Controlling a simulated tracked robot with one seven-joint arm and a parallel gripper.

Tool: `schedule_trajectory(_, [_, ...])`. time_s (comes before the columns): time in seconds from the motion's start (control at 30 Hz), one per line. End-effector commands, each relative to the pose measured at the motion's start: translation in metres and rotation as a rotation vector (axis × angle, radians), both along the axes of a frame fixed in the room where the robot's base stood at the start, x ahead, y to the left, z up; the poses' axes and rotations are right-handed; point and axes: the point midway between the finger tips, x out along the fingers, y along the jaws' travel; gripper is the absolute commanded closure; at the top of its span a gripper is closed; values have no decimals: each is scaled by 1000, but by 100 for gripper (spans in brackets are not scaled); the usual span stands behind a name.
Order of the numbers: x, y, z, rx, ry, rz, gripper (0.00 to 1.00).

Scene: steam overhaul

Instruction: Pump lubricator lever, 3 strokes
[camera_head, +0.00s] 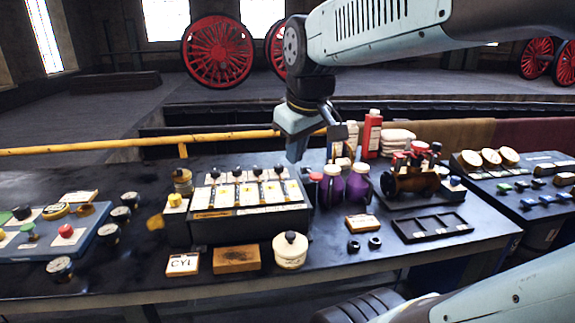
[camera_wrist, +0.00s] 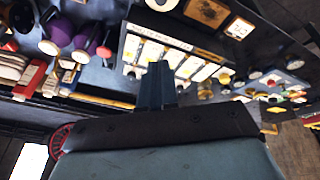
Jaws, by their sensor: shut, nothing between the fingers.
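The lubricator (camera_head: 250,222) is a dark box on the bench with a row of pale panels and several black-topped knobs. A yellow knob (camera_head: 175,201) stands at its left end; I cannot tell whether this is the lever. My gripper (camera_head: 296,156) is shut and empty, pointing down above the box's right rear corner, apart from it. In the wrist view, the shut fingers (camera_wrist: 155,72) overlap the image of the lubricator's panels (camera_wrist: 190,66); contact does not show. No lever handle is clearly visible, and part of the box is hidden behind the fingers there.
Purple bottles (camera_head: 357,184) and a red bottle (camera_head: 372,134) stand close right of my gripper. A brass valve assembly (camera_head: 405,180) and a black tray (camera_head: 432,224) lie farther right. A white pot (camera_head: 290,252) and wooden block (camera_head: 236,259) stand in front. A yellow rail (camera_head: 90,149) runs behind.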

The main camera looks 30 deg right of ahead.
Motion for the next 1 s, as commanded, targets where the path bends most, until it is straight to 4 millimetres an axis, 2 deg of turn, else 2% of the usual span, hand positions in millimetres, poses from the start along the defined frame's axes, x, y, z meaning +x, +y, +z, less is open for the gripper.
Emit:
schedule_trajectory(0.23, [42,-27,11,-89,104,208,100])
schedule_trajectory(0.5, [86,-62,14,-148,212,457,100])
schedule_trajectory(0.8, [132,-110,8,-169,310,742,100])
schedule_trajectory(1.0, [153,-139,1,-163,350,900,100])
